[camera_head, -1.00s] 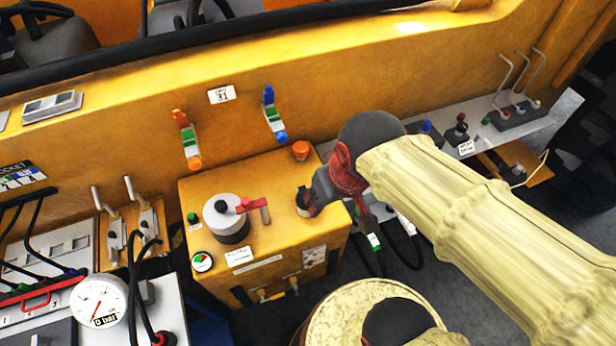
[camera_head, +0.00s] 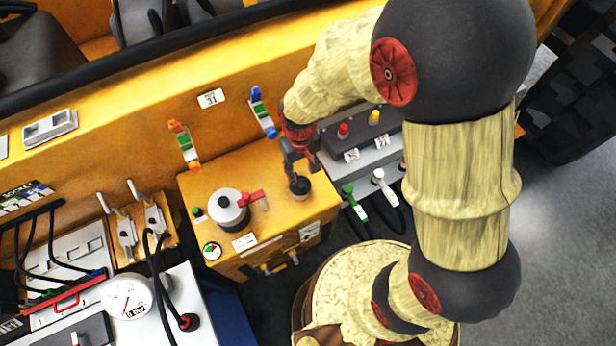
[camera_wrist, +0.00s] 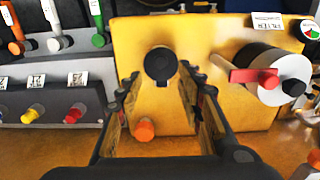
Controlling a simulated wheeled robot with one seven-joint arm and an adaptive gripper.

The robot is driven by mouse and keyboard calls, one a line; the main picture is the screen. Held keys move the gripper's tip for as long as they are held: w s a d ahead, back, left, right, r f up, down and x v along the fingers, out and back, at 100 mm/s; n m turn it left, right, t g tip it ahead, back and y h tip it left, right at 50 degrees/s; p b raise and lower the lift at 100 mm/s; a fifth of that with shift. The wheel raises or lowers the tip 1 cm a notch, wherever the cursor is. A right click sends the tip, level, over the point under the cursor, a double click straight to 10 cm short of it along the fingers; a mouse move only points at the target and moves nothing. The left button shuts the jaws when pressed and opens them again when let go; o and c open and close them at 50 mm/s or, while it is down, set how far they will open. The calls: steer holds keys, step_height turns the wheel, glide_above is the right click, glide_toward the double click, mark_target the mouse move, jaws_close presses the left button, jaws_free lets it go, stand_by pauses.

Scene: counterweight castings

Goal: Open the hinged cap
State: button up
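The hinged cap (camera_head: 300,187) is a small dark round piece on top of the yellow box (camera_head: 272,172). In the wrist view the cap (camera_wrist: 160,64) shows as a dark disc with small tabs at its rim. I cannot tell whether it is lifted. My gripper (camera_head: 297,168) is just above and behind the cap in the head view. In the wrist view my gripper (camera_wrist: 159,84) is open, with one finger on each side and the cap appearing between the tips. Contact with the cap cannot be made out.
A white canister with a red handle (camera_head: 229,207) stands left of the cap on the box. An orange knob (camera_wrist: 145,130) shows between my fingers. A grey panel with red and yellow knobs (camera_head: 360,148) lies to the right. Coloured levers (camera_head: 184,143) line the yellow wall.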

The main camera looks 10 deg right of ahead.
mark_target(302, 185)
step_height(302, 185, down, 8)
steer(key=shift+a+r, duration=0.1)
steer(key=shift+r, duration=0.1)
steer(key=c, duration=0.3)
jaws_close()
stand_by(0.4)
stand_by(0.4)
